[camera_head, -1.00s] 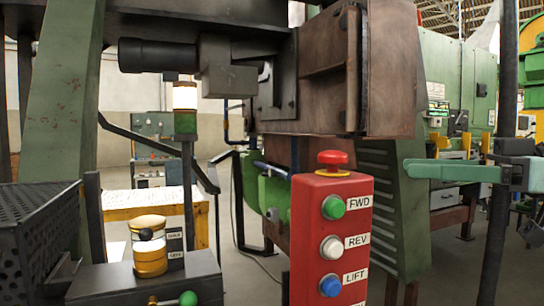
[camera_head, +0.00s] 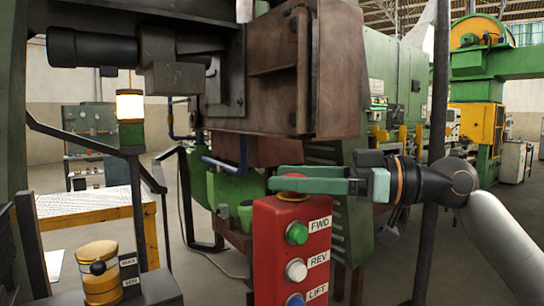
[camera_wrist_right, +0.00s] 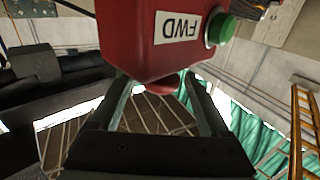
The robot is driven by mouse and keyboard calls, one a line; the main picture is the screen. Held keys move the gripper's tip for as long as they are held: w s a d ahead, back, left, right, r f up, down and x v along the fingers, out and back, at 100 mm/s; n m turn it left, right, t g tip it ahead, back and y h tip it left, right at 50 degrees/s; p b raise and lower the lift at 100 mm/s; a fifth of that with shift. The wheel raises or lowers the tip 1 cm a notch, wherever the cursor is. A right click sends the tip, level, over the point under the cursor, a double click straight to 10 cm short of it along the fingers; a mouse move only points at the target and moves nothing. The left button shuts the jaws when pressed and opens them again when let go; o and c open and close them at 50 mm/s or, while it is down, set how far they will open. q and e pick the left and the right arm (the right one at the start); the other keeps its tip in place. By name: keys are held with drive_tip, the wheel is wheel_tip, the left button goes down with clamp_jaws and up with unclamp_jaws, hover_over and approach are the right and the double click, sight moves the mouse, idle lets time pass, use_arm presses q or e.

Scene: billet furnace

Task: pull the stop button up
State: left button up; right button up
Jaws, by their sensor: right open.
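The red control box (camera_head: 265,245) stands in the lower middle of the head view, with green FWD, white REV and blue LIFT buttons on its face. The red stop button (camera_head: 293,197) on its top is mostly hidden behind my right gripper (camera_head: 283,179), which reaches in level from the right. In the right wrist view, the box (camera_wrist_right: 125,45) appears upside down and the stop button (camera_wrist_right: 163,86) shows between the two spread fingers (camera_wrist_right: 165,98). The right gripper is open around the button; I cannot tell whether the fingers touch it. My left gripper is not in view.
A furnace door (camera_head: 330,75) overhangs behind the box. A dark post (camera_head: 430,190) stands near my right forearm.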

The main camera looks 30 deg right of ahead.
sight(272, 196)
drive_tip(key=shift+p+x, duration=0.75)
drive_tip(key=shift+x, duration=0.85)
clamp_jaws()
